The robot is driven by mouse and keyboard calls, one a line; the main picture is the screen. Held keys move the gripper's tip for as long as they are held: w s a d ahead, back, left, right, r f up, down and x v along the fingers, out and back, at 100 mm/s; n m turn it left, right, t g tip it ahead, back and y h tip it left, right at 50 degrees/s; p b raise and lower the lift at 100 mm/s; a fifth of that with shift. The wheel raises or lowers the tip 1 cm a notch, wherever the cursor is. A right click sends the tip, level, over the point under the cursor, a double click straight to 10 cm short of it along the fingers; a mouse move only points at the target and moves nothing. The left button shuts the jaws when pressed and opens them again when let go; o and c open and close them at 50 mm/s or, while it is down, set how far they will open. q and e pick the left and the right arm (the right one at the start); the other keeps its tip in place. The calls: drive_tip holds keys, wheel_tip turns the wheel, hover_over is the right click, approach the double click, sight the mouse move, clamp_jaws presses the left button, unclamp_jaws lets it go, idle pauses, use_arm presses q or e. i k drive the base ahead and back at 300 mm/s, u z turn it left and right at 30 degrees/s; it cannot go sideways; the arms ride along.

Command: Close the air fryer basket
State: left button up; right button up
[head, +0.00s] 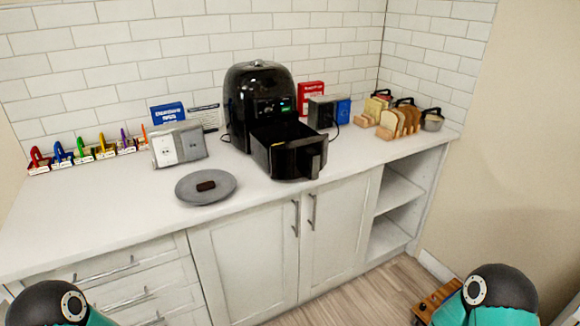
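The black air fryer (257,84) stands on the white counter against the tiled wall. Its basket (287,146) is pulled out toward the counter's front edge, and I can see into its open top. The basket handle (311,160) faces the front right. The basket still lines up with the fryer body behind it. Only parts of my two arms show at the bottom left and bottom right corners. Neither gripper can be seen, and nothing of mine touches the fryer or basket.
A grey plate (206,194) with a dark brown item sits left of the basket. A grey outlet box (179,146) stands behind the plate. Bread racks (401,121) and boxes are right of the fryer. The counter's front left (90,220) is clear.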

sight(303, 153)
drive_tip(key=i, duration=0.5)
drive_tip(key=z, duration=1)
drive_tip(key=k, duration=0.9)
drive_tip(key=u, duration=0.7)
drive_tip(key=i, duration=1)
drive_tip(key=z, duration=0.05)
